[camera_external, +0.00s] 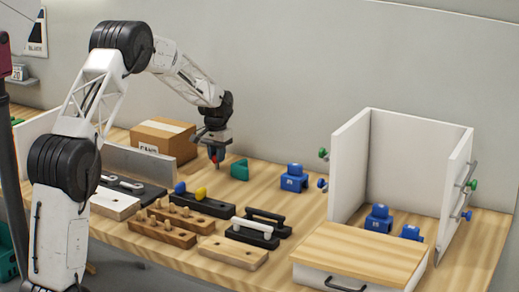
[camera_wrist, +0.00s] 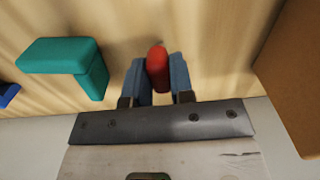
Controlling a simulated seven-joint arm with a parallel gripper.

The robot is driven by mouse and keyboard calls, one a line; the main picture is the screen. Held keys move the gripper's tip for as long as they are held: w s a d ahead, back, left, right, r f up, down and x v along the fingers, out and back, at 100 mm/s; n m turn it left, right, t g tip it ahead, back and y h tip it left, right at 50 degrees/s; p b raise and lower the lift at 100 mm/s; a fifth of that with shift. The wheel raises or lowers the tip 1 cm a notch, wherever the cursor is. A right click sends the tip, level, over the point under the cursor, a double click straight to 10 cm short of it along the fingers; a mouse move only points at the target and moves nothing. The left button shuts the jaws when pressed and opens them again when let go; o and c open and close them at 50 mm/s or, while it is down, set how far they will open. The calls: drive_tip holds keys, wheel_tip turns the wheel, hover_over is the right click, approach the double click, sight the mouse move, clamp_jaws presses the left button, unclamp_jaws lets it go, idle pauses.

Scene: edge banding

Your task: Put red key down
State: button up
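The red key (camera_wrist: 157,68) shows in the wrist view as a rounded red piece between the two blue-grey fingers of my gripper (camera_wrist: 160,80). The fingers are closed on its sides. In the external view my gripper (camera_external: 216,157) points down over the back of the wooden table, with a small red tip (camera_external: 215,160) showing at the fingers. The key's lower end is hidden, and I cannot tell whether it touches the table.
A teal block (camera_external: 239,170) stands just right of my gripper, and a cardboard box (camera_external: 163,137) is to its left. Blue blocks (camera_external: 293,178) and a white open cabinet (camera_external: 400,160) are further right. Trays with wooden pegs (camera_external: 175,223) lie in front.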

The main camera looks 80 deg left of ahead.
drive_tip(key=o, duration=0.4)
drive_tip(key=shift+r, duration=0.1)
wheel_tip(320, 180, up, 12)
drive_tip(key=shift+r, duration=0.1)
idle(0.6)
idle(0.9)
